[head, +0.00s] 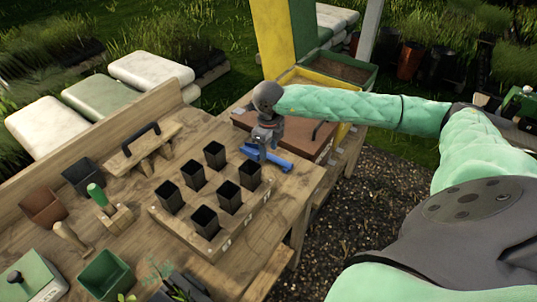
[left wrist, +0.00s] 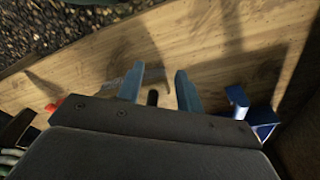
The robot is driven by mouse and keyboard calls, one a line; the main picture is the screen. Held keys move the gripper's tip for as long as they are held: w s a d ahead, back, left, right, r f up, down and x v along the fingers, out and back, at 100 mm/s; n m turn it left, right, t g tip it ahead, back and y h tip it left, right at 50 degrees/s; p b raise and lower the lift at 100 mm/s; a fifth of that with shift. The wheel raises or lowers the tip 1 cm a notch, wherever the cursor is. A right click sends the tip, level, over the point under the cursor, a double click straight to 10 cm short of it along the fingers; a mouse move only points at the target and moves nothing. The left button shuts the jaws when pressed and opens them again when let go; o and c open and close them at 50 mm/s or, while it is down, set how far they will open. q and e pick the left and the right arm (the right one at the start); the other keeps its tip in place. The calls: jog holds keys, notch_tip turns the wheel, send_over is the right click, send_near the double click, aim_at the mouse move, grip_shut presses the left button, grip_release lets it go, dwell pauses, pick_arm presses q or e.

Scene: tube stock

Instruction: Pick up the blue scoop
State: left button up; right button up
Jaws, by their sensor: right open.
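The blue scoop (head: 279,161) lies on the wooden bench top, behind the block of black pots, in the head view. My right gripper (head: 262,152) points down directly over the scoop, with its open fingertips at the scoop's middle. The fingers hide part of the scoop, and I cannot tell whether they touch it. My left gripper (left wrist: 158,88) shows in the left wrist view with its two fingers apart, over a wooden surface. A blue object (left wrist: 262,118) is at the right in that view; I cannot tell what it is.
A wooden block (head: 226,233) with several black square pots stands just in front of the scoop. A brown box (head: 300,139) is close behind it. A green-handled tool (head: 98,195), a black-handled wooden float (head: 146,148) and a green pot (head: 106,274) are farther left.

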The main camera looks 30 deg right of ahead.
pick_arm(q)
jog(key=shift+s+a+f, duration=0.1)
jog(key=shift+a+f, duration=0.05)
jog(key=shift+f, duration=0.4)
jog(key=shift+s+a+f, duration=0.1)
jog(key=shift+f, duration=0.45)
pick_arm(e)
jog(key=shift+f, duration=0.95)
grip_shut()
pick_arm(q)
jog(key=shift+w, duration=0.1)
